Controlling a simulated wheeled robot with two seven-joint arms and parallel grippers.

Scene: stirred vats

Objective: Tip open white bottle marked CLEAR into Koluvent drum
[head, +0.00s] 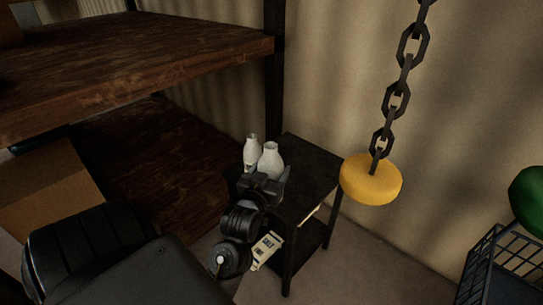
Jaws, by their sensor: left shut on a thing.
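I cannot read a mark on either bottle. No Koluvent drum can be made out. My right gripper is not in view.
A wooden shelf rack (140,65) fills the left, with a cardboard box (45,190). A yellow disc (371,180) hangs on a chain right of the table. A pale labelled item (267,248) shows low by the table. A wire basket (500,268) stands at lower right.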

